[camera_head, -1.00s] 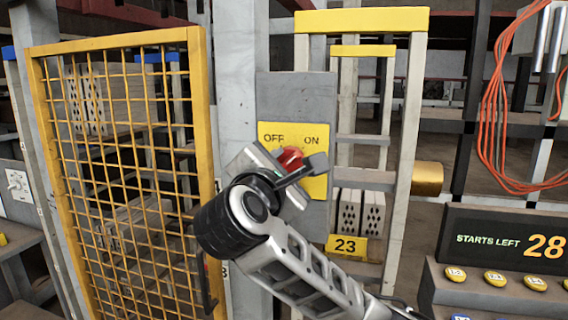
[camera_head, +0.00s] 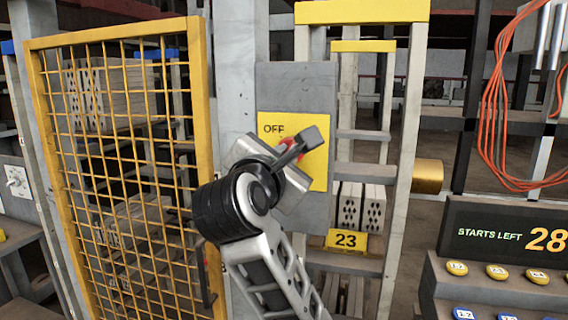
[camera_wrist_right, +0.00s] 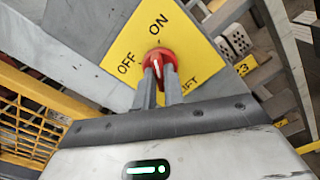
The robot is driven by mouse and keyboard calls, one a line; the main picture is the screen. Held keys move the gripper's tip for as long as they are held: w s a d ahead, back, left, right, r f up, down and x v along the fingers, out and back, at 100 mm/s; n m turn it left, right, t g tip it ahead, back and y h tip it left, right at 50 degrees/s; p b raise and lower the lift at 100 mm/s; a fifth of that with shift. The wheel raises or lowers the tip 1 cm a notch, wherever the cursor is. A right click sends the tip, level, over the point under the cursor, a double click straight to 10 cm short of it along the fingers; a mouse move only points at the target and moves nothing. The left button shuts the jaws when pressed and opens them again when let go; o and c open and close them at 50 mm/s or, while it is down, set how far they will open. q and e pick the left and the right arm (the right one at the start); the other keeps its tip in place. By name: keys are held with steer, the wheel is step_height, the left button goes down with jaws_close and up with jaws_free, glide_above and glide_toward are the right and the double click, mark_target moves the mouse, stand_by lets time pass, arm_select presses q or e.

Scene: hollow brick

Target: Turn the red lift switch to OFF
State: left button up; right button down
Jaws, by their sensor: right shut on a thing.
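The red lift switch (camera_wrist_right: 158,60) is a round knob on a yellow plate (camera_wrist_right: 190,45) marked OFF and ON. In the right wrist view, its white line runs roughly upright, with its upper end towards ON. My right gripper (camera_wrist_right: 160,82) has its two fingers closed on either side of the knob. In the head view, the gripper and wrist cover most of the switch (camera_head: 295,146) and the ON label, while OFF shows at the plate's upper left. My left gripper is not in view.
A yellow mesh gate (camera_head: 204,100) stands left of the grey switch post. A lift frame with a yellow top bar (camera_head: 362,12) and bricks (camera_head: 361,207) is behind. A console (camera_head: 500,240) reading "STARTS LEFT 28" with buttons stands at right. Orange cables hang at upper right.

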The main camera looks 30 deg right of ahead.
arm_select(q)
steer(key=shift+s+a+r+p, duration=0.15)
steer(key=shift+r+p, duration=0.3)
steer(key=shift+p, duration=0.5)
arm_select(e)
steer(key=n, duration=1.5)
steer(key=shift+f+n, duration=0.2)
steer(key=shift+n, duration=0.2)
steer(key=c, duration=1.5)
jaws_free()
steer(key=shift+c, duration=0.2)
steer(key=shift+o, duration=0.3)
steer(key=shift+r, duration=0.1)
steer(key=shift+s, duration=0.1)
